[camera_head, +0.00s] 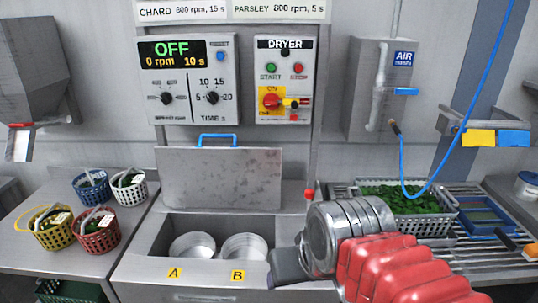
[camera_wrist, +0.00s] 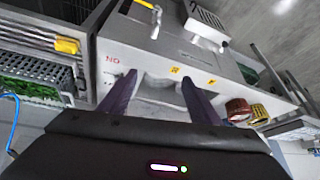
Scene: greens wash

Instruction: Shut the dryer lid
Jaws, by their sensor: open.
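The dryer lid (camera_head: 224,180) is a grey metal plate standing upright, open, at the back of the dryer. Its blue handle (camera_head: 217,140) is on the top edge. The open dryer well (camera_head: 218,225) shows two round metal drums, behind labels A and B. My gripper (camera_wrist: 157,95) is open and empty, with its two dark fingers spread apart in the wrist view. In the head view my arm is at the lower right, in front of and right of the well, apart from the lid. The fingertips are hard to make out there.
The control panel (camera_head: 188,80) reads OFF, 0 rpm, 10 s. Several small baskets (camera_head: 97,232) stand on the left counter. A grey crate of greens (camera_head: 408,200) and a blue air hose (camera_head: 440,165) are at right. A red-tipped post (camera_head: 309,195) stands right of the lid.

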